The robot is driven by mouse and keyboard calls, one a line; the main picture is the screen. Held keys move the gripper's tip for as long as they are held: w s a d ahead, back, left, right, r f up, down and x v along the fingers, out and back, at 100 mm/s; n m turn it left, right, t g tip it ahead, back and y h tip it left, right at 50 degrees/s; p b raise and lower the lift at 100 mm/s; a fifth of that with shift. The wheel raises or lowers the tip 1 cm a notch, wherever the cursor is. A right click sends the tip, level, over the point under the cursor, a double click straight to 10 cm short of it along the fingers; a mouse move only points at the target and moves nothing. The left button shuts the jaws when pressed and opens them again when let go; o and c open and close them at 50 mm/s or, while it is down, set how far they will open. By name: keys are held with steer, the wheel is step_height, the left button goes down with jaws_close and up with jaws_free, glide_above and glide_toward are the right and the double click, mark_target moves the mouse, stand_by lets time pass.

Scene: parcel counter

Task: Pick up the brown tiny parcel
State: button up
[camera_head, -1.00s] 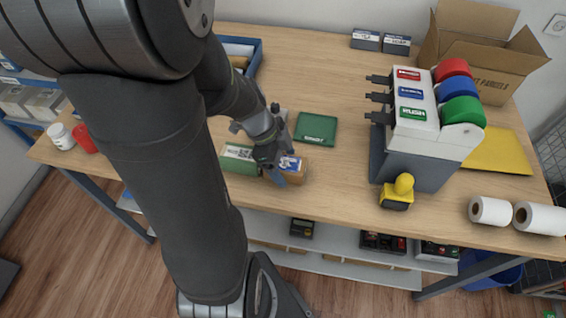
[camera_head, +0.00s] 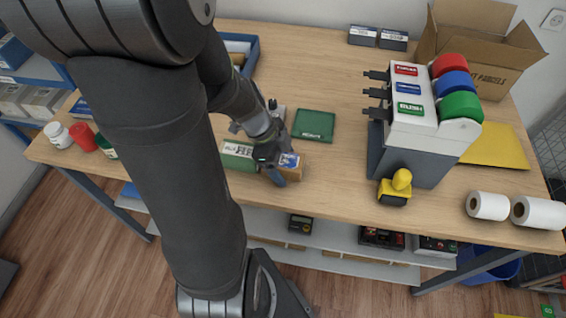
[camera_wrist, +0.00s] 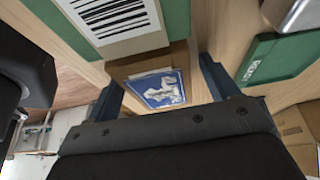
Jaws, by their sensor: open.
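The brown tiny parcel (camera_head: 297,172) lies near the front edge of the wooden counter, partly hidden by my gripper. In the wrist view the brown parcel (camera_wrist: 152,62) shows a blue and white label on its face. My gripper (camera_head: 276,174) is open and points down at the parcel. In the wrist view the fingers of my gripper (camera_wrist: 160,88) stand to either side of the parcel. I cannot tell whether either finger touches it.
A green and white box (camera_head: 237,156) stands close left of the parcel; its barcode label (camera_wrist: 112,14) fills the wrist view's top. A green pad (camera_head: 314,125) lies behind. A tape dispenser stand (camera_head: 415,150) and yellow stamp-like object (camera_head: 395,190) are right.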

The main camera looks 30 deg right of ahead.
steer(key=c, duration=1.2)
steer(key=shift+r, duration=0.15)
